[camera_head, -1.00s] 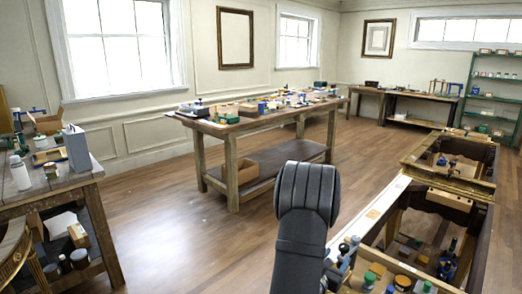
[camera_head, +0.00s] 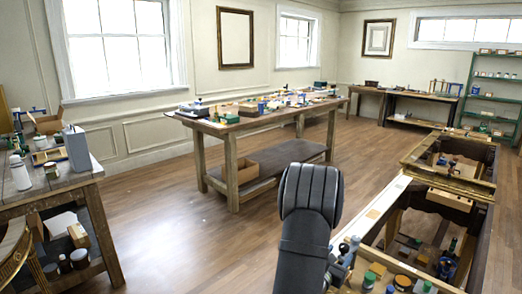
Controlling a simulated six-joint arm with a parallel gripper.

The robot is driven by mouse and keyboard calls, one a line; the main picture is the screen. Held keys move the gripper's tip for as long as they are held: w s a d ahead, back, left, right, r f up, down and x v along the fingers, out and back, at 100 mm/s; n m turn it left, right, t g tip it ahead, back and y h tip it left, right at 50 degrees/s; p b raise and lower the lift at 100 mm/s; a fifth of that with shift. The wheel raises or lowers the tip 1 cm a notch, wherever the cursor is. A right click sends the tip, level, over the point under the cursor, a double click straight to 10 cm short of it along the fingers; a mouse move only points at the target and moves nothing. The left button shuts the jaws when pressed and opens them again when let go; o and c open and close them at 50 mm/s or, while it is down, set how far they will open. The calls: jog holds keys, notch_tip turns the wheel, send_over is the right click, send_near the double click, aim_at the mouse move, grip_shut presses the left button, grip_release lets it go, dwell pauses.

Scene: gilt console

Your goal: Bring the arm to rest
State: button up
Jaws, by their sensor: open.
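My dark grey arm (camera_head: 308,205) rises from the bottom edge of the head view, a little right of the middle. Its rounded, ribbed joint is at the top, over the open floor in the picture. I cannot make out my gripper or its fingertips in this view. The gilt console (camera_head: 447,192) stands at the right, just beyond my arm, with its top partly open.
Small jars and tools (camera_head: 385,279) crowd the console's near part. A long wooden workbench (camera_head: 232,132) with many items stands behind my arm. Another cluttered table (camera_head: 70,180) is at the left. A green shelf (camera_head: 490,88) stands far right. Wooden floor (camera_head: 165,205) is clear between the tables.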

aim_at(348, 246)
jog(key=x, duration=0.6)
jog(key=shift+w+d, duration=0.25)
jog(key=shift+w, duration=0.05)
jog(key=shift+s+a+m+g+h, duration=0.1)
jog(key=shift+a+m+g+h, duration=0.05)
jog(key=shift+m+g+h, duration=0.15)
jog(key=shift+s+d+m+g+h, duration=0.1)
jog(key=shift+s+m+g+h, duration=0.05)
jog(key=shift+m+g+h, duration=0.95)
jog(key=shift+s+d+m+g+h, duration=0.1)
jog(key=shift+m+g+h, duration=0.6)
jog(key=shift+g, duration=0.75)
jog(key=shift+s+d+m+g+h, duration=0.15)
jog(key=shift+m+g+h, duration=0.55)
jog(key=shift+m+g, duration=0.5)
jog(key=v, duration=1.5)
jog(key=shift+d, duration=0.15)
jog(key=x, duration=1.4)
jog(key=shift+d, duration=0.25)
jog(key=shift+w+d+n+t, duration=0.1)
jog(key=shift+d+n+t, duration=0.1)
jog(key=shift+n+t, duration=0.2)
jog(key=shift+w+a+n+t+y, duration=0.15)
jog(key=shift+n+t+y, duration=0.6)
jog(key=shift+t, duration=0.4)
